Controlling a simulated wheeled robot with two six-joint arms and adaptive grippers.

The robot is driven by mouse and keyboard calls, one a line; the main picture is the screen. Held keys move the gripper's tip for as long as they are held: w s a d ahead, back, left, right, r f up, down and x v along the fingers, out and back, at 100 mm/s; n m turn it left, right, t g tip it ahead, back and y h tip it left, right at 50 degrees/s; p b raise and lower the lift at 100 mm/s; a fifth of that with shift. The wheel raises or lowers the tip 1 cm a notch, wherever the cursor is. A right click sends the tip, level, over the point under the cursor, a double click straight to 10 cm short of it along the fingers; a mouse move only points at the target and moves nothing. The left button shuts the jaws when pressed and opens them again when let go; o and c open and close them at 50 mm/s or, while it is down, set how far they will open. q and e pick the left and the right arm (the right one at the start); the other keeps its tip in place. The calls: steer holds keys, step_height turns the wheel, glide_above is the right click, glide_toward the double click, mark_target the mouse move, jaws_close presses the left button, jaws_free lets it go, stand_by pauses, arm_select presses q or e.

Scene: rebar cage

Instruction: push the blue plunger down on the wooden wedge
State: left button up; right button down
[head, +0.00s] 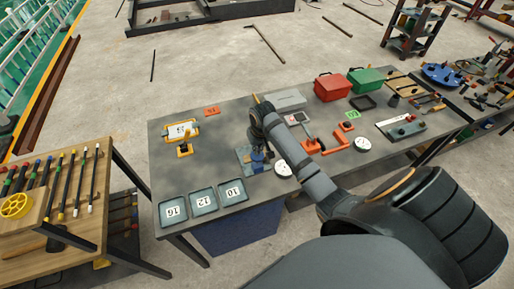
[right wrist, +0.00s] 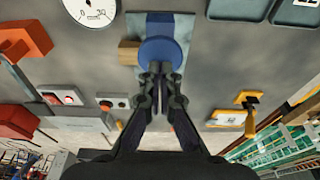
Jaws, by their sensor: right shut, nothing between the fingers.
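The blue plunger (right wrist: 160,47) shows from above in the right wrist view as a round blue cap over a blue-grey plate (right wrist: 172,19). The wooden wedge (right wrist: 129,52) sticks out to the left of the cap, partly hidden under it. My right gripper (right wrist: 160,68) is shut and empty, its fingertips overlapping the cap's near edge; I cannot tell whether they touch it. In the head view my right gripper (head: 259,141) points down over the plate (head: 243,156) on the grey table, and the wedge is not clear there. My left gripper is not in view.
White round gauges (head: 283,168) and orange-red fixtures (head: 324,145) stand to the right on the table (head: 222,140). Numbered trays (head: 203,200) lie at the front left. A yellow clamp-like piece (head: 184,149) stands to the left. Bare table lies between it and the plate.

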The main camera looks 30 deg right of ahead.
steer(key=shift+r+p, duration=0.35)
steer(key=shift+r, duration=0.45)
steer(key=shift+r+b, duration=0.15)
steer(key=shift+b, duration=0.15)
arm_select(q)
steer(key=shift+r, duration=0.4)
arm_select(e)
steer(key=shift+r, duration=1.95)
steer(key=shift+f, duration=0.1)
